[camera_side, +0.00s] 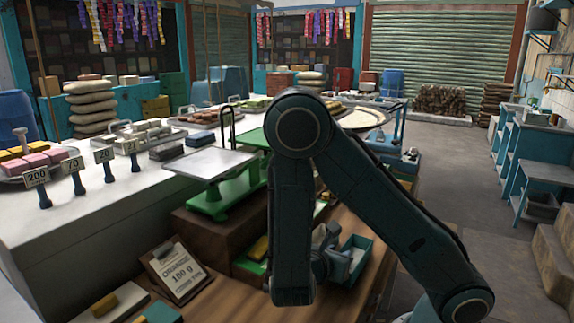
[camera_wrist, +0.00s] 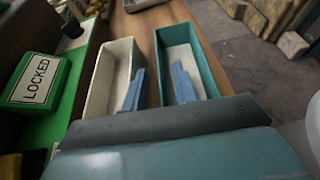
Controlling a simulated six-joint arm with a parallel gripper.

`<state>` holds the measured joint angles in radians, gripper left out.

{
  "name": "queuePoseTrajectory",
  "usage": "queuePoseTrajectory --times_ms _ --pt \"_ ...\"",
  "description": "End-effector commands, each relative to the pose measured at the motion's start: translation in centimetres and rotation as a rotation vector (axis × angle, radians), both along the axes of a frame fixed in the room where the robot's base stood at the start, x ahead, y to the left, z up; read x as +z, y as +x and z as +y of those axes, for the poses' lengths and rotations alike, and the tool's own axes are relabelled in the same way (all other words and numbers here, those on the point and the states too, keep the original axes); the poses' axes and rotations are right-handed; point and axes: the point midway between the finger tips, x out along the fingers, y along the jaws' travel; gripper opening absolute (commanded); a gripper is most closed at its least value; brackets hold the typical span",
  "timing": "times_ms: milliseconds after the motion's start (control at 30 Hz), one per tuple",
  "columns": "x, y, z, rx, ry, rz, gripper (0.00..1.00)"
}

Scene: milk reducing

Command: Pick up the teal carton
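A teal open-topped carton (camera_wrist: 208,58) lies in the wrist view, right of a cream open-topped carton (camera_wrist: 94,92). Both look empty inside. My gripper (camera_wrist: 158,68) is open, with its two blue-grey fingers apart; in the picture the left finger overlaps the cream carton and the right finger overlaps the teal one. I cannot tell how high the fingers are above them. In the side view the teal carton (camera_side: 363,262) shows on the wooden surface just right of my gripper (camera_side: 335,250), which is partly hidden behind my arm. The cream carton is not clear there.
A green box with a "LOCKED" label (camera_wrist: 35,80) stands left of the cartons. The white counter (camera_side: 100,210) holds price signs and goods.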

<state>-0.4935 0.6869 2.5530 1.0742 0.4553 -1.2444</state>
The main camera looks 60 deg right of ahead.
Motion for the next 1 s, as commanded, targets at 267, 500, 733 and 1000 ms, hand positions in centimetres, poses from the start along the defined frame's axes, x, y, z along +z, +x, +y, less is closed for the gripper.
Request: queuePoseTrajectory --times_ms 267,500,733,1000 --pt "0.02 0.01 0.02 0.000 0.000 0.000 0.12" --pt "0.02 0.01 0.02 0.000 0.000 0.000 0.00" --pt "0.07 0.02 0.03 0.001 0.000 -0.001 0.00" --pt "0.95 0.06 0.04 0.001 0.000 -0.003 0.00"
